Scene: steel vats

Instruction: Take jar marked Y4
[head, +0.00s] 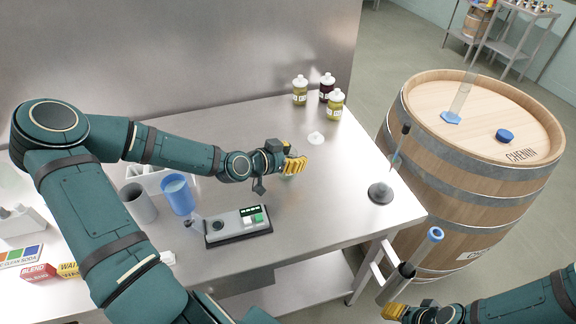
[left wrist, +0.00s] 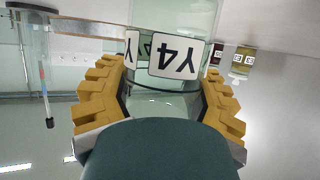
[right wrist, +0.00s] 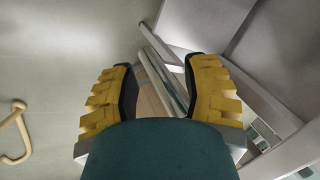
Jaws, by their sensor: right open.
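The clear glass jar marked Y4 (left wrist: 175,58) stands between the fingers of my left gripper (left wrist: 160,105) in the left wrist view. Its label appears upside down there. The fingers lie close along both sides of the glass; whether they press on it is unclear. In the head view my left gripper (head: 293,165) is low over the middle of the steel table and mostly hides the jar. My right gripper (right wrist: 160,95) is open and empty. In the head view it is at the lower right (head: 395,311), off the table's front edge.
Jars with white lids (head: 335,105) stand at the table's back right. A small white item (head: 316,138) lies near my left gripper. A dark-based stand (head: 380,193), a grey device (head: 238,225) and a blue cup (head: 178,194) are also there. A barrel (head: 470,170) stands at right.

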